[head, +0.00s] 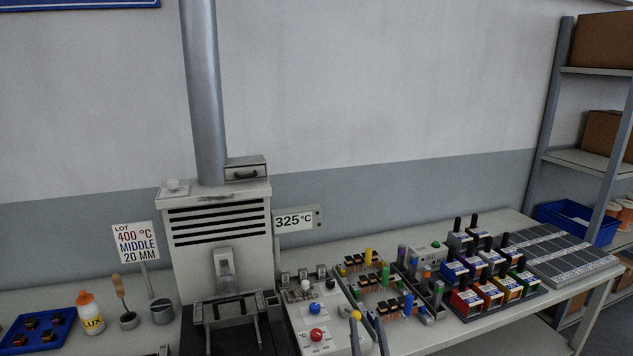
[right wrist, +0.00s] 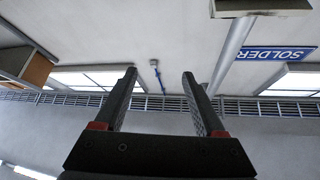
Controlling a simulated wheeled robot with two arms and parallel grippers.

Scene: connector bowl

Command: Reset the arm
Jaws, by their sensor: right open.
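My right gripper (right wrist: 160,74) shows large in the right wrist view. Its two dark fingers, with red bases, stand wide apart with nothing between them, and wall and ceiling lie beyond. In the head view, two dark slanted bars at the bottom edge appear to be this gripper's fingers (head: 366,322), pointing up beside the control box (head: 316,318). The rest of that arm is out of the frame. My left gripper is in neither view.
The grey furnace (head: 222,230) with its pipe (head: 204,90) stands left of centre. Racks of coloured connectors and bins (head: 482,290) fill the bench to the right. A bottle (head: 91,313) and a blue tray (head: 66,318) stand left. A shelf (head: 578,162) is at the right.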

